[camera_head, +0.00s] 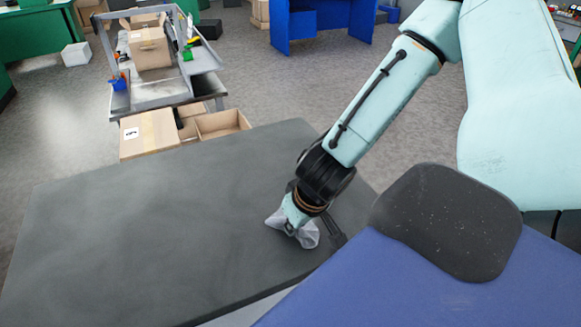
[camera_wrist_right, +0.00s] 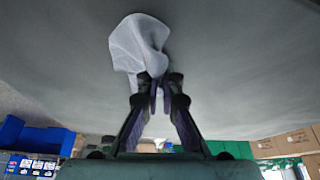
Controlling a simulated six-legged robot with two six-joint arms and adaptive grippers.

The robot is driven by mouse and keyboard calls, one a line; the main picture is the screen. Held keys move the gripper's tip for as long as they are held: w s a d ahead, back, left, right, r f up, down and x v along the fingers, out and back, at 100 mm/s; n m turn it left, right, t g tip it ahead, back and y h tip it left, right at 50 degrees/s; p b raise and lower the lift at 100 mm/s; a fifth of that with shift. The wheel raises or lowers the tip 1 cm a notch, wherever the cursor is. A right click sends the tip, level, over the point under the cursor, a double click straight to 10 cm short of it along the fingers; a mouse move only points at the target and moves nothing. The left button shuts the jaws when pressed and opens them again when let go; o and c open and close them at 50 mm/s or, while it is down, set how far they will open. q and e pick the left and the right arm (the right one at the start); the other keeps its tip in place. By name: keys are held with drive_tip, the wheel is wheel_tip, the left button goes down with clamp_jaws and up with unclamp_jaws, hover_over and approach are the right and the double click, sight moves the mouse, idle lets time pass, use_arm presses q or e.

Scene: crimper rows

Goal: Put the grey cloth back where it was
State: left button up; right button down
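The grey cloth (camera_head: 305,236) is a small, light, crumpled bundle over the right part of the dark tabletop (camera_head: 140,235), near its front edge. My right gripper (camera_head: 296,227) points down at it. In the right wrist view the cloth (camera_wrist_right: 138,45) bunches to a narrow fold at the fingertips of the right gripper (camera_wrist_right: 155,88), which are close together and pinch it. The rest of the cloth spreads beyond the tips. I cannot tell whether it touches the tabletop. My left gripper is in neither view.
The tabletop is bare to the left of the cloth. Behind the table stand a grey workbench (camera_head: 180,92) with a cardboard box (camera_head: 150,48) on it and more cardboard boxes (camera_head: 150,134) below. Blue furniture (camera_head: 322,22) stands at the back.

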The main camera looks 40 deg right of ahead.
drive_tip(key=c, duration=1.1)
unclamp_jaws()
drive_tip(key=shift+a+p+v, duration=0.2)
drive_tip(key=shift+p+v, duration=0.2)
drive_tip(key=shift+v, duration=0.5)
drive_tip(key=shift+a+p+v, duration=0.2)
drive_tip(key=shift+p+v, duration=0.2)
drive_tip(key=shift+v, duration=0.5)
drive_tip(key=p+v, duration=0.2)
drive_tip(key=a+p+v, duration=0.1)
drive_tip(key=p+v, duration=0.1)
drive_tip(key=p, duration=0.1)
drive_tip(key=p+v, duration=0.3)
drive_tip(key=shift+w+a, duration=0.25)
